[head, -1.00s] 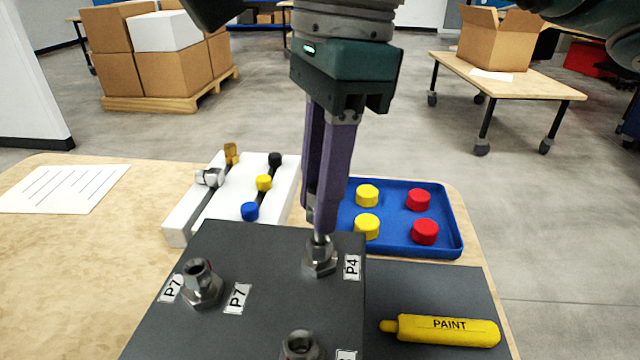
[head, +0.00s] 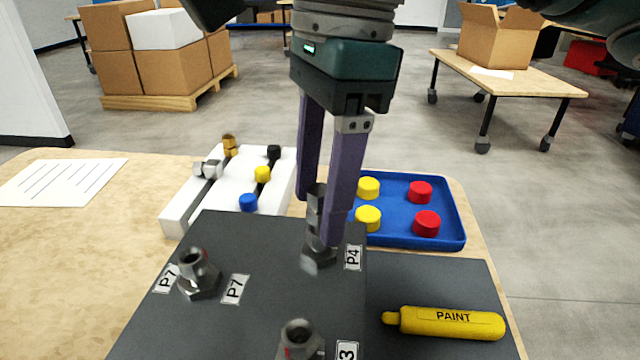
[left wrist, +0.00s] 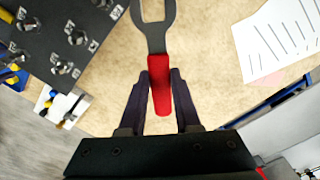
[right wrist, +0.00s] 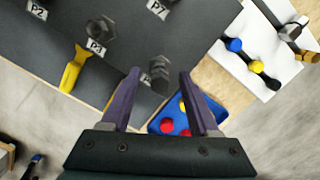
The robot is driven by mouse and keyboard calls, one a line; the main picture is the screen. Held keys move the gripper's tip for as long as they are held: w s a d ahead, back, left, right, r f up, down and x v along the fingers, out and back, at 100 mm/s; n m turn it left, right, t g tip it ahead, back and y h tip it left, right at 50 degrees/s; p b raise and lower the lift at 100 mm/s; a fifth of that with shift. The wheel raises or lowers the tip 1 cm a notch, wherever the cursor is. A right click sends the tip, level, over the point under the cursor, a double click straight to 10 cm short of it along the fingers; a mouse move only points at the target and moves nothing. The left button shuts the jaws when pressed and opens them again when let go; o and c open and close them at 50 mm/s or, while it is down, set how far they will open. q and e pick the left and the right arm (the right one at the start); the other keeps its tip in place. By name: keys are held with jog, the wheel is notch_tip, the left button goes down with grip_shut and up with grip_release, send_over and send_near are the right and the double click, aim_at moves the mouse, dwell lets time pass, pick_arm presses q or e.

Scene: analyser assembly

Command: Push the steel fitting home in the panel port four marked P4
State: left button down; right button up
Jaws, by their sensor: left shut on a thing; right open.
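The steel fitting (head: 316,205) stands roughly upright at the port marked P4 (head: 319,260) on the dark panel (head: 260,285). I cannot tell how deep it sits. My right gripper (head: 321,218) is open with its fingers on either side of the fitting; one finger hides part of it. In the right wrist view the fitting (right wrist: 159,72) shows between the spread fingertips (right wrist: 160,73). My left gripper (left wrist: 160,77) is shut on the red handle of an open-ended spanner (left wrist: 158,40), above the table.
Port P7 (head: 199,275) and another port (head: 300,340) rise from the panel nearby. A yellow paint marker (head: 452,323) lies to the right. A blue tray (head: 447,240) with red and yellow caps and a white holder (head: 182,215) stand behind.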

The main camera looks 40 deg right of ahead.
jog(key=shift+r, duration=0.1)
pick_arm(q)
jog(key=shift+r+p, duration=0.8)
pick_arm(e)
notch_tip(320, 180, up, 12)
jog(key=d, duration=0.1)
jog(key=shift+s+d, duration=0.15)
jog(key=shift+s, duration=0.1)
